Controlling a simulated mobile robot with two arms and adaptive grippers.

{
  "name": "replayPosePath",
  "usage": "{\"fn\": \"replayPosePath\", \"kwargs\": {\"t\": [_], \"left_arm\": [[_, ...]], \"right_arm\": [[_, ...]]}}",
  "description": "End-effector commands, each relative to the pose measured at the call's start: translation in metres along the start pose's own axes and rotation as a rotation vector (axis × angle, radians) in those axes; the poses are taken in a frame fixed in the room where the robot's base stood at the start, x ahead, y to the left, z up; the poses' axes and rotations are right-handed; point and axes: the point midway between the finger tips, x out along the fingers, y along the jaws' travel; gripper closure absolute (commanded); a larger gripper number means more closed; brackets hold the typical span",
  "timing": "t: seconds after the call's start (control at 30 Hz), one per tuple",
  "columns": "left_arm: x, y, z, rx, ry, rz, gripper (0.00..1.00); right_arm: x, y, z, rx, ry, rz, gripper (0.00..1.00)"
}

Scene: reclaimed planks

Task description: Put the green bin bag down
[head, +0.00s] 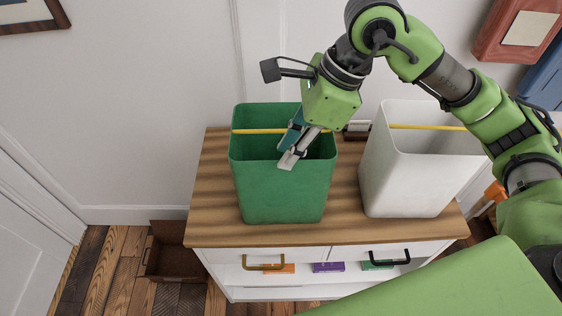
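The green bin bag (283,195) is an upright, open-topped, bin-shaped thing with a yellow band across its back inside. It is at the left of the wooden top of a white cabinet (215,190), and its base appears to rest there. My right gripper (290,158) comes down over its mouth to the front rim. Its fingers look close together, with the rim between them and a pale fingertip showing over the front wall. The inner finger is partly hidden. My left gripper is out of view.
A white bag (405,185) of the same shape stands to the right on the cabinet. A small dark item (357,130) lies between them at the back. A brown open box (168,252) is on the floor at left. The wood left of the green bag is a narrow strip.

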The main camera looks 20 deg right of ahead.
Motion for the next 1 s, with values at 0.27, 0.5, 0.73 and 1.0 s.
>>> {"fn": "replayPosePath", "kwargs": {"t": [0.27,0.5,0.73,1.0], "left_arm": [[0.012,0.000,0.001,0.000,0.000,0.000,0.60],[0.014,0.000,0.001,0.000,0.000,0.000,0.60],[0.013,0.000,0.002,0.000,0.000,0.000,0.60],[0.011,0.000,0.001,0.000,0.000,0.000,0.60]], "right_arm": [[-0.055,-0.001,-0.001,0.001,-0.001,-0.004,0.79],[-0.073,0.000,0.000,0.001,0.000,0.000,0.79],[-0.074,0.000,0.000,0.001,0.000,0.000,0.79],[-0.076,0.000,0.001,0.001,0.000,0.000,0.79]]}}
